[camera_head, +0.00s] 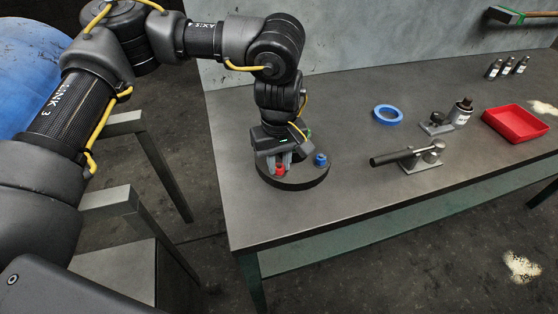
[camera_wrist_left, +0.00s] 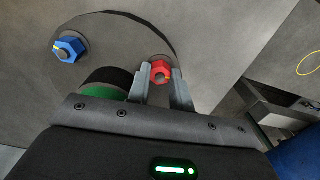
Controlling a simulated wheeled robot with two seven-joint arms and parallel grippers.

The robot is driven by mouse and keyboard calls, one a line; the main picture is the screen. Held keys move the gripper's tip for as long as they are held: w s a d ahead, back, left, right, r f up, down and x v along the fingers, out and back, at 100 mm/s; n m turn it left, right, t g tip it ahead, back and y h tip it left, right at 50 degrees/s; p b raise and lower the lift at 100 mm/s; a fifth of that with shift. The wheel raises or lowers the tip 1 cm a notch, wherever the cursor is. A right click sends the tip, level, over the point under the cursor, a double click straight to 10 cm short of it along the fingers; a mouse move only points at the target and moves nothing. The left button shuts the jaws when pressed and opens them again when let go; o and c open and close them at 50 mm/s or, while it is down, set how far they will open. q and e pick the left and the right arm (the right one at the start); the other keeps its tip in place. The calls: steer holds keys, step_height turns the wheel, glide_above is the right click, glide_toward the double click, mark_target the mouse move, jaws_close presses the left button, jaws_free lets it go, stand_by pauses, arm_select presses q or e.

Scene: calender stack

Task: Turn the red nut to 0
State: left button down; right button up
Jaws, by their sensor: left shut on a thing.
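The red nut (camera_head: 280,169) sits on a dark round disc (camera_head: 310,181) near the left end of the table. My left gripper (camera_head: 281,163) points down at it with its fingers on either side. In the left wrist view the red nut (camera_wrist_left: 160,70) is between the two fingertips (camera_wrist_left: 160,78), which are shut on it. A blue nut (camera_head: 320,160) stands apart on the same disc, to the right; it also shows in the left wrist view (camera_wrist_left: 68,49) with a yellow mark. I cannot read any scale around the red nut. My right gripper is not in view.
A blue ring (camera_head: 388,115), a lever tool on a plate (camera_head: 422,158), a small device with a bottle (camera_head: 452,117) and a red tray (camera_head: 515,123) lie farther right on the grey table (camera_head: 350,210). Small bottles (camera_head: 507,66) stand near the back wall. The table front is clear.

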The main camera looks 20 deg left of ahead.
mark_target(279, 166)
arm_select(q)
steer(key=shift+r+m, duration=0.1)
steer(key=shift+m, duration=0.3)
steer(key=c, duration=1.2)
jaws_free()
steer(key=shift+c, duration=0.2)
step_height(279, 166, up, 11)
